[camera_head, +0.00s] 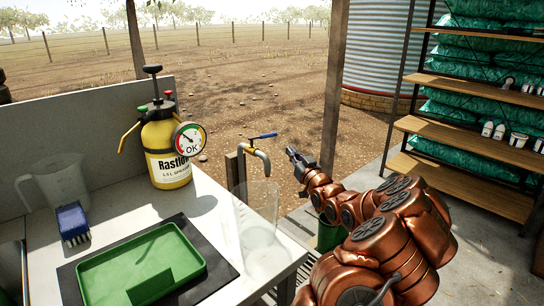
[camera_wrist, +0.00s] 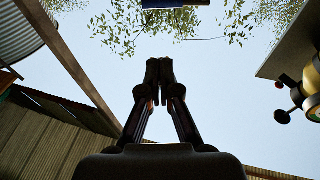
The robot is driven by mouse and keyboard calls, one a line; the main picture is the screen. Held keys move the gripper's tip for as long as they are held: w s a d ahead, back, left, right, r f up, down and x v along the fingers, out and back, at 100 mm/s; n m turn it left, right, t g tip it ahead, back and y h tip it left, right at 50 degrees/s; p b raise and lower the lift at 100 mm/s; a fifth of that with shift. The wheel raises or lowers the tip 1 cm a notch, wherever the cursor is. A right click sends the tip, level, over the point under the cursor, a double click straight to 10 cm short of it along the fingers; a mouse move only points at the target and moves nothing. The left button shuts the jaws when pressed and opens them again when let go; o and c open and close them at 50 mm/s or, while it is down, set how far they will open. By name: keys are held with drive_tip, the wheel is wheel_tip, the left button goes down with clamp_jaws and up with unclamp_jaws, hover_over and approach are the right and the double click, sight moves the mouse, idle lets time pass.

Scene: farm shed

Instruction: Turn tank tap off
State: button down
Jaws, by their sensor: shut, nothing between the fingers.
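The tank tap (camera_head: 258,158) is a brass spout on a wooden post, just beyond the right edge of the bench. Its blue lever (camera_head: 263,136) lies roughly level across the top, pointing right. I cannot make out any water stream. My gripper (camera_head: 291,151) is shut and empty, a little right of the tap and apart from it in the head view. In the wrist view my gripper (camera_wrist: 160,66) points up at the sky with its fingertips together. A dark blue-edged strip (camera_wrist: 175,3) cuts the top edge there; I cannot tell whether it is the lever.
A clear container (camera_head: 262,245) stands at the bench's right edge, below the tap in the picture. A yellow sprayer (camera_head: 166,150), a green tray (camera_head: 140,268), a blue brush (camera_head: 72,222) and a clear jug (camera_head: 58,185) are on the bench. A post (camera_head: 335,85) and shelves (camera_head: 470,125) stand right.

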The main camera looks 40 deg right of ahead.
sight(270, 136)
drive_tip(key=shift+w+d+f+b, duration=0.25)
drive_tip(key=shift+w+d, duration=0.4)
drive_tip(key=shift+w, duration=1.55)
drive_tip(key=shift+w+d+f+b, duration=0.1)
drive_tip(key=shift+w+d+b, duration=0.45)
drive_tip(key=shift+w, duration=1.7)
drive_tip(key=shift+w+d+f+b, duration=0.15)
drive_tip(key=shift+w+d, duration=0.65)
drive_tip(key=shift+w, duration=1.4)
drive_tip(key=shift+r+p, duration=0.15)
drive_tip(key=shift+p, duration=0.3)
